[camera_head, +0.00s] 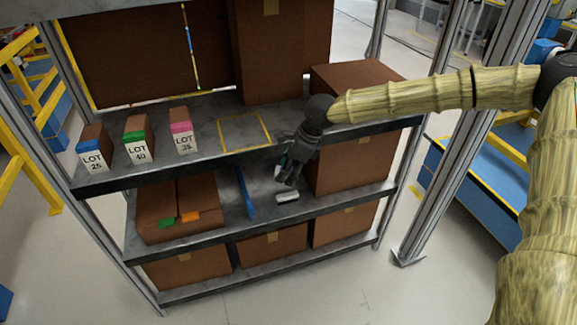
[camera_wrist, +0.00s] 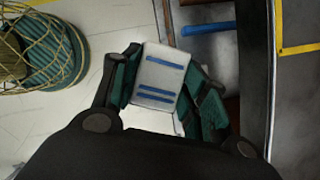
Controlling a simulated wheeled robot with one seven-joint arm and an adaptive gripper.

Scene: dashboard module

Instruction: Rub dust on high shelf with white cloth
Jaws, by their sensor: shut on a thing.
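My gripper (camera_head: 290,170) hangs pointing down in front of the shelf rack, near the front edge of the upper shelf (camera_head: 225,148). It is shut on the white cloth (camera_wrist: 160,72), which has blue stripes and sits between the teal fingertips in the wrist view. In the head view a small white piece, which looks like the cloth (camera_head: 287,197), shows just below the fingertips. The upper shelf has a bare patch framed by a yellow outline (camera_head: 244,131), to the left of my gripper. I cannot make out dust on it.
Lot boxes with blue (camera_head: 92,150), green (camera_head: 137,140) and pink (camera_head: 181,132) tops stand left of the outline. Large cartons (camera_head: 360,75) stand behind and to the right. A blue bar (camera_head: 245,193) and a brown box (camera_head: 165,212) are on the middle shelf. A metal post (camera_head: 440,130) rises at right.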

